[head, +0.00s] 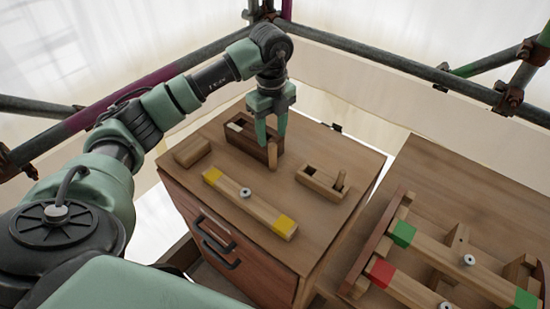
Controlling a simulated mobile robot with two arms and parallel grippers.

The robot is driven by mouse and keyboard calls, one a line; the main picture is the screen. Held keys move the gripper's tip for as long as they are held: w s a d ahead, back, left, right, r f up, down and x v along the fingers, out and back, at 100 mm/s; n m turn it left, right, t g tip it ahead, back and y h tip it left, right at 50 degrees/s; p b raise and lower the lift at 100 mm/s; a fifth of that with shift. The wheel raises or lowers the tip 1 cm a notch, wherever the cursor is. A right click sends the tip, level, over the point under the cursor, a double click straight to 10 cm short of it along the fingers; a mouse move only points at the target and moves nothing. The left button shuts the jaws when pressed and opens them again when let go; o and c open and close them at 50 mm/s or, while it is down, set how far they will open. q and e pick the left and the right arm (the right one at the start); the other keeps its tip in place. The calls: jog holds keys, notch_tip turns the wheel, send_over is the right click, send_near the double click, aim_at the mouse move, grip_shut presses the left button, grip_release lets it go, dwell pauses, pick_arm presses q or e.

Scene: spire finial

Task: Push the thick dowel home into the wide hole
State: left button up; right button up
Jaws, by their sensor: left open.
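My left gripper (271,127) points down over the right end of a dark wooden box (247,139). It is open. A short upright wooden peg (272,155), possibly the thick dowel, shows just below the fingertips, at the box's right end. I cannot tell whether the fingers touch it or what it stands in. No wide hole can be made out clearly. My right gripper is not in view.
A yellow-ended beam (260,211) with a metal knob lies in front on the cabinet top. A small wooden block (192,151) lies at left. On the right table are a green-ended beam (450,259) and a red-ended beam (408,287). Scaffold pipes run behind.

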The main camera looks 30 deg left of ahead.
aim_at(272, 145)
pick_arm(q)
notch_tip(272, 145, down, 6)
jog(key=shift+s+d+r+p, duration=0.1)
jog(key=shift+s+r+p, duration=0.1)
jog(key=shift+p, duration=0.65)
jog(key=shift+w+f, duration=0.15)
jog(key=shift+f, duration=0.35)
jog(key=shift+c, duration=0.4)
grip_shut()
